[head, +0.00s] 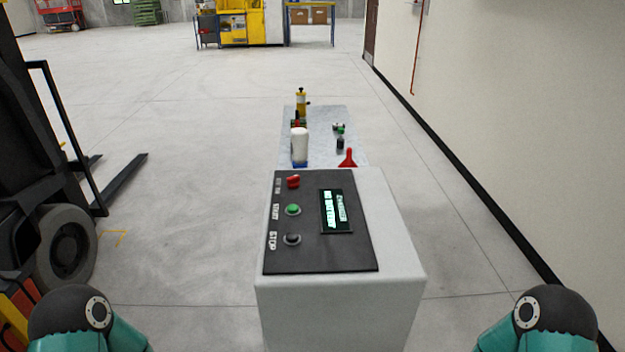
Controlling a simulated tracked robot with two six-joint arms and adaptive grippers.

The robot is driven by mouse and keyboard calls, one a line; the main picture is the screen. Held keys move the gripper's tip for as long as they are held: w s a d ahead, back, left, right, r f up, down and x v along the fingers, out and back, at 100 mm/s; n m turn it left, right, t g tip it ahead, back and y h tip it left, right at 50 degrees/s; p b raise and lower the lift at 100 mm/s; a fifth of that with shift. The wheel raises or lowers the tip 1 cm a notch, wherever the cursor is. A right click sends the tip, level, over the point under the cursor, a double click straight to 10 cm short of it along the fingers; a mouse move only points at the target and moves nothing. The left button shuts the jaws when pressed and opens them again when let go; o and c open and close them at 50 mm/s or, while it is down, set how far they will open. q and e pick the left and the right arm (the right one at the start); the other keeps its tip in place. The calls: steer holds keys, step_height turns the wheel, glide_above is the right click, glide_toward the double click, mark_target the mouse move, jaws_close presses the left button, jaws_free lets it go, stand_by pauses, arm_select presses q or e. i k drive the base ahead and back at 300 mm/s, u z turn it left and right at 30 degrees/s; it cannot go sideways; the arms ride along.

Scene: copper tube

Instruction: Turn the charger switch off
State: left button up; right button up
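The charger (385,250) is a light grey box straight ahead with a dark sloped panel (335,255) on top. A red switch (293,182) sits at the panel's far left; its label beside it is too small to read, and I cannot tell its position. Below it are a green START button (293,210) and a black STOP button (292,239). A lit display (336,211) with green text is on the right of the panel. Only my teal and dark arm parts show at the lower left and lower right corners; neither gripper is in view.
Behind the charger, a low table (320,118) holds a white container (299,145), a yellow bottle (301,103), a red funnel (348,158) and small items. A forklift (60,225) stands at left. A wall (520,130) runs along the right. Floor is clear on both sides of the charger.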

mark_target(293, 182)
steer(key=k, duration=0.85)
steer(key=i, duration=0.95)
steer(key=u, duration=1.45)
steer(key=i, duration=1.5)
